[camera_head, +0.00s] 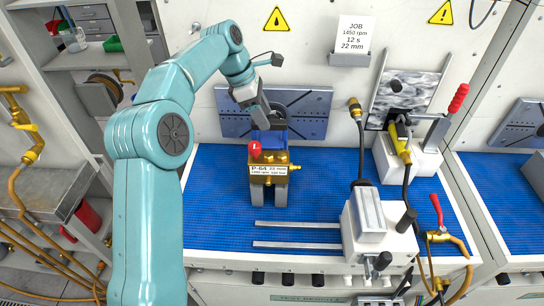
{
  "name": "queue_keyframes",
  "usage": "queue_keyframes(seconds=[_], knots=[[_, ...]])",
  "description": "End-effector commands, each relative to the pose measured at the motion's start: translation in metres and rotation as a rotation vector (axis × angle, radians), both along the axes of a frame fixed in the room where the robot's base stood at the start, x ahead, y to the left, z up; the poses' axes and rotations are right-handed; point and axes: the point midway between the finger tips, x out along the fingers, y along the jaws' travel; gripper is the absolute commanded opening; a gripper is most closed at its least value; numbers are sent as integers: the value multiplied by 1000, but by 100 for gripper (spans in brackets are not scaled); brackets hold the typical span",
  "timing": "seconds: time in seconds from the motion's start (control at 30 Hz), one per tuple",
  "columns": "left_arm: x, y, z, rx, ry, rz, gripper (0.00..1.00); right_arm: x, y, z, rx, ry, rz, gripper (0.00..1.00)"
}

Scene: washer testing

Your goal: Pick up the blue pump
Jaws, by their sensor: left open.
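A pump unit with a blue body (270,137) and a brass front block (268,161) stands upright on a grey stand on the blue mat. A red knob (254,149) sits on top of the brass block, and a white label marked P-64 (268,170) is on its front. My left gripper (264,118) is open and points down, right above and partly in front of the blue body. I cannot tell whether its fingers touch the pump. The gripper hides part of the blue body. My right gripper is not in view.
The blue ribbed mat (215,225) has free room left of the pump. Two metal rails (298,225) lie in front of it.

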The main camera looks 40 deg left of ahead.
Motion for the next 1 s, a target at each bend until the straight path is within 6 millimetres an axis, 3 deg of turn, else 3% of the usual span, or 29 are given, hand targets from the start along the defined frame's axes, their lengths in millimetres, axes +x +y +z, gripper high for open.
queue_keyframes(seconds=[0.4, 0.67, 0.83, 1.0], knots=[[18, -17, -47, -1, 3, 0, 55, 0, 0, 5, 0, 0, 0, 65], [19, -17, -51, 0, 2, 1, 55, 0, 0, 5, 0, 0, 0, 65], [19, -17, -51, 0, 2, 0, 3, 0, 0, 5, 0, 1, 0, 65], [18, -18, -51, -2, 3, -1, 0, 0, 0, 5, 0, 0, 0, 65]])
